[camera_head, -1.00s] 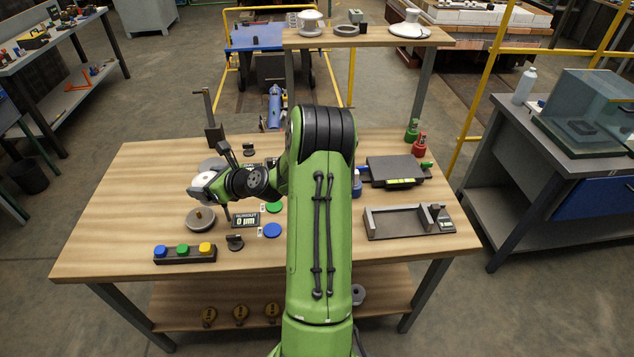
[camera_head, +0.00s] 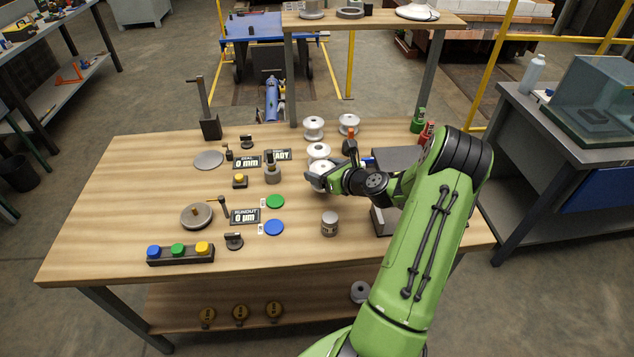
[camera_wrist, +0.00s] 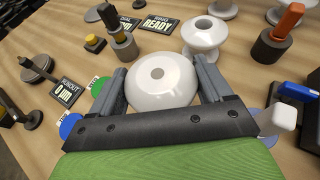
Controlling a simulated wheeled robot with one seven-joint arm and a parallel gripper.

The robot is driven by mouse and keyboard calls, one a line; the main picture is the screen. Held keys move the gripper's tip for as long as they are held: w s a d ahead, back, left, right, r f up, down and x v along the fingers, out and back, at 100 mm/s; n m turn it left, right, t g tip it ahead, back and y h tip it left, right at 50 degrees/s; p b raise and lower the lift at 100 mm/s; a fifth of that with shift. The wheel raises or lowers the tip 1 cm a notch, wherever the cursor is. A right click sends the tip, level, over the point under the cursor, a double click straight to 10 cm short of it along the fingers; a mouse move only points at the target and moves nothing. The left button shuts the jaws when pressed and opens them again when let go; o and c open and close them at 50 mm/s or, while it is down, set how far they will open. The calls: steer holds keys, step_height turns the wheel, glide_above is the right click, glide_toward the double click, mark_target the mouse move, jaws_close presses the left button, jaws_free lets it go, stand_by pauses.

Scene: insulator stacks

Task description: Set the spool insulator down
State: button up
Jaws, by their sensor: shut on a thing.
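A white spool insulator (camera_wrist: 160,84) is between the two fingers of my gripper (camera_wrist: 158,98) in the wrist view, its round top with a centre hole facing the camera. In the head view my gripper (camera_head: 322,188) is shut on this spool (camera_head: 322,172) over the middle right of the wooden table. I cannot tell whether the spool's underside touches the table. Another white spool (camera_head: 319,151) stands just behind it, apart from it in the wrist view (camera_wrist: 204,36). Two more white spools stand farther back, at left (camera_head: 313,127) and right (camera_head: 348,123).
A grey jar (camera_head: 329,223) stands in front. An orange-topped tool (camera_wrist: 284,28) stands to the right. The table's left end (camera_head: 120,200) is clear.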

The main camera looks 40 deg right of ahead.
step_height(320, 180, down, 4)
steer(key=shift+a+r+b, duration=0.1)
steer(key=shift+r+b, duration=0.05)
steer(key=shift+b, duration=0.4)
steer(key=shift+r, duration=0.1)
steer(key=o, duration=1.3)
